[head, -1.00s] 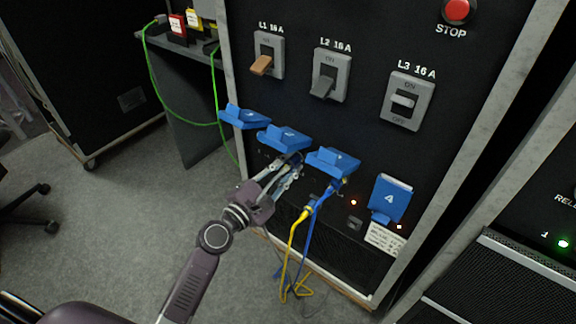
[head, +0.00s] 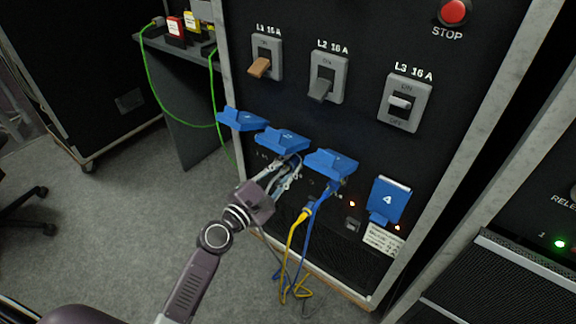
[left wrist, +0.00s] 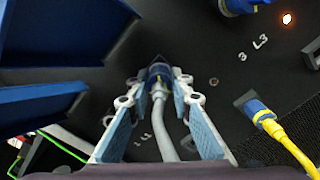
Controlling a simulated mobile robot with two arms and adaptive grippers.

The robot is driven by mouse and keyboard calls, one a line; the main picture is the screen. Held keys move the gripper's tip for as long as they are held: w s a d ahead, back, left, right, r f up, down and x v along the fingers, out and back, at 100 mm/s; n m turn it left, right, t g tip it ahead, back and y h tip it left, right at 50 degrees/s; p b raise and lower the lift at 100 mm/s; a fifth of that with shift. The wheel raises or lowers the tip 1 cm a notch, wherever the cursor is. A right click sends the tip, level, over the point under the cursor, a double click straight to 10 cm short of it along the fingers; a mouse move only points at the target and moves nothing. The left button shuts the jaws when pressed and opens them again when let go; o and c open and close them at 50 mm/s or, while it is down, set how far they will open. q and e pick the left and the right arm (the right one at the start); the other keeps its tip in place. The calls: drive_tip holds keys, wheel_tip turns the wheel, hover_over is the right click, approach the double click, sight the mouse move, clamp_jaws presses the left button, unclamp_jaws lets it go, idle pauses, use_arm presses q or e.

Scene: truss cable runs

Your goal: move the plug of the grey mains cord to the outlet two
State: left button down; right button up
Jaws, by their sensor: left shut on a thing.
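The grey mains cord (left wrist: 170,135) runs back between my fingers from its blue plug (left wrist: 158,77), which points at the black panel. My left gripper (left wrist: 160,82) is shut on this plug. In the head view my left gripper (head: 287,166) is under the raised blue lid of outlet two (head: 283,140), close to the panel. The fingers and lid hide the socket in the head view. I cannot tell whether the plug is seated in it. My right gripper is not in view.
Raised blue lids flank it at outlet one (head: 242,120) and outlet three (head: 331,163). A blue cord hangs from outlet three. A yellow plug (head: 306,213) sits lower on the panel. Lid four (head: 387,200) hangs down. Breakers (head: 266,57) are above.

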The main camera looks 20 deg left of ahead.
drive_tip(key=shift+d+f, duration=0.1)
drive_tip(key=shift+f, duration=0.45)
use_arm(q)
drive_tip(key=shift+m, duration=0.9)
drive_tip(key=shift+r+m+b, duration=0.15)
drive_tip(key=shift+m+b, duration=0.15)
drive_tip(key=shift+m, duration=0.2)
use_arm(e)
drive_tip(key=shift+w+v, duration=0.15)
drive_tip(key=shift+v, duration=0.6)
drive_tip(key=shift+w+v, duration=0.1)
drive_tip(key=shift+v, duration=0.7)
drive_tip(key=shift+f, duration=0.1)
use_arm(q)
drive_tip(key=shift+w+m, duration=0.1)
drive_tip(key=shift+m, duration=0.5)
drive_tip(key=shift+r+m, duration=0.1)
drive_tip(key=shift+m, duration=0.7)
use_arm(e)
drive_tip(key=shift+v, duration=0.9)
